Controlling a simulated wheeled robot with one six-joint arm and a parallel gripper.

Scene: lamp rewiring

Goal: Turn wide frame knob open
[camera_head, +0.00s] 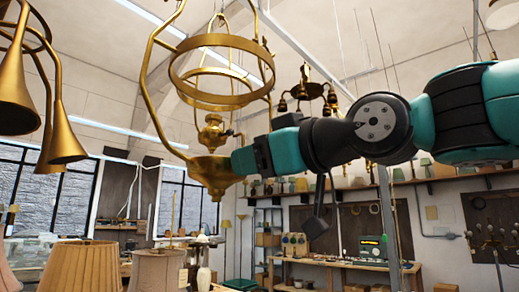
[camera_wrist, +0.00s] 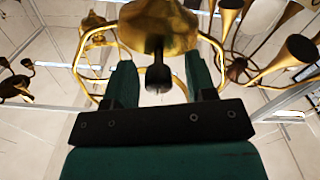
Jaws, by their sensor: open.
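The wide frame is a brass hanging lamp (camera_head: 212,172) with broad rings, curved side arms and a bowl at its bottom. My gripper (camera_head: 236,161) reaches in from the right at the bowl's right side. In the wrist view my gripper (camera_wrist: 159,62) has its two green fingers apart, one on each side of a dark knob (camera_wrist: 158,79). The knob sticks out from the brass body (camera_wrist: 160,22) toward the camera. Gaps show between the knob and both fingers.
Brass horn-shaped shades (camera_head: 67,140) hang at the left. A darker chandelier (camera_head: 306,90) hangs behind the frame. Pleated lampshades (camera_head: 54,262) stand at the lower left. A workbench (camera_head: 340,264) lies at the back right. The air below the bowl is mostly clear.

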